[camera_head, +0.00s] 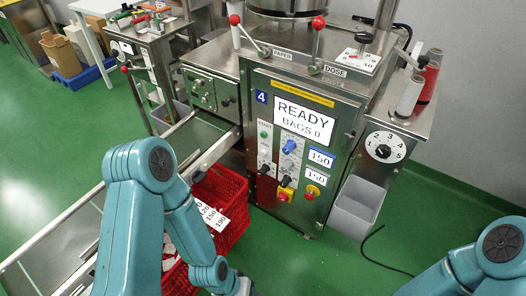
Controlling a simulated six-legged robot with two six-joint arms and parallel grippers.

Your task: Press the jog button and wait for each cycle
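A steel teabag packing machine (262,90) stands at the centre with number 4 on its front. Its screen (306,121) reads READY, BAGS 0. Below the screen are a green START button (265,136), a black control (264,169), a blue knob (289,147), a black selector (286,181), and two red controls on yellow. The jog button's label is too small to read. My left arm reaches in at lower left, ending at the bottom edge, with its gripper out of frame. My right arm shows at lower right, its gripper also out of frame.
Red-knobbed PAPER and DOSE levers are on top. A black cable lies on the green floor, which is open in front.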

